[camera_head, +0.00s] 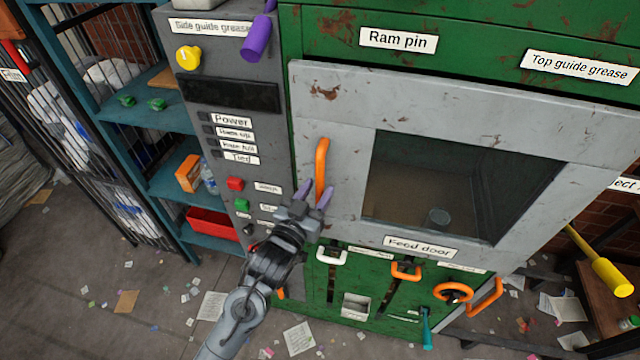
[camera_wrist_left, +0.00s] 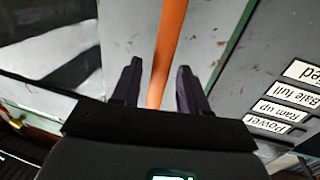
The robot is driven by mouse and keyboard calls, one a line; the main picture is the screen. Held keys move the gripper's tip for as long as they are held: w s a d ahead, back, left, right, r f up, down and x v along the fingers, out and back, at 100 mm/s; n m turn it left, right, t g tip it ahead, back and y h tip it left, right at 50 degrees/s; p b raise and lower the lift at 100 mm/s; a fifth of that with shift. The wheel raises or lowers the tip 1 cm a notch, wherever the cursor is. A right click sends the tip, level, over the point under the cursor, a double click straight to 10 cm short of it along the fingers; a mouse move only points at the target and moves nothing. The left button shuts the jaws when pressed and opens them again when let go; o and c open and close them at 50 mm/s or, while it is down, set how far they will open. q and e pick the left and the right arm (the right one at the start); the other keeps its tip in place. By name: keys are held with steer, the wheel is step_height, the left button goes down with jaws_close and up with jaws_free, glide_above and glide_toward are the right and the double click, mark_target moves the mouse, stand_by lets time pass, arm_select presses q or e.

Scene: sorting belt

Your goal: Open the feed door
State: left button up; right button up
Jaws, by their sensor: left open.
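The feed door (camera_head: 340,110) is a grey, worn panel with a dark window, set in a green machine; it looks shut. Its label (camera_head: 420,246) reads "Feed door". An orange vertical bar handle (camera_head: 321,165) sits near the door's left edge. My left gripper (camera_head: 316,194) is open at the handle's lower end. In the left wrist view the orange handle (camera_wrist_left: 168,50) runs between the two dark fingers of the gripper (camera_wrist_left: 158,85), with a gap visible on each side. I cannot tell whether a finger touches it. My right gripper is in neither view.
A control panel (camera_head: 200,70) with buttons and a purple lever (camera_head: 258,38) stands left of the door. Below are a white handle (camera_head: 331,256), orange handles (camera_head: 406,272) and an orange wheel (camera_head: 453,293). A yellow lever (camera_head: 612,277) sticks out at right. Blue shelves (camera_head: 150,110) stand left.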

arm_select(q)
steer(key=shift+x, duration=1)
steer(key=shift+c, duration=0.2)
jaws_close()
